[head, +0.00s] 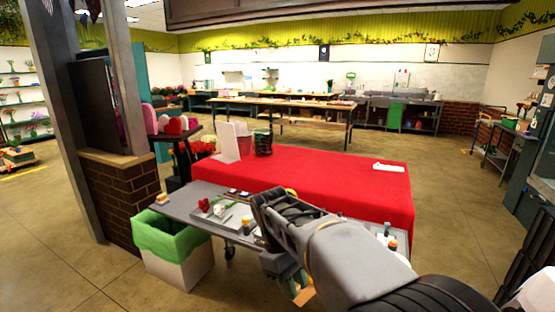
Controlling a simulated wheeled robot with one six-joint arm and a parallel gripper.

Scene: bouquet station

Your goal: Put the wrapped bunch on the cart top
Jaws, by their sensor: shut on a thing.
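My gripper (283,275) is at the lower middle of the head view, in front of the near edge of the grey cart top (178,206). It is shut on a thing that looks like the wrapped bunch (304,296). Only a tan, paper-like piece of it shows, with a little green by the jaws. My own arm and gripper hide the rest, so its tilt is unclear. The cart top stands before the red-covered table, and my arm crosses over its middle and right part.
A tray (234,226) with red and white flowers lies on the cart's left part. Small bottles (390,240) stand at its right end. A white bin with a green liner (168,238) stands at the left. The red-covered table (330,182) is behind the cart.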

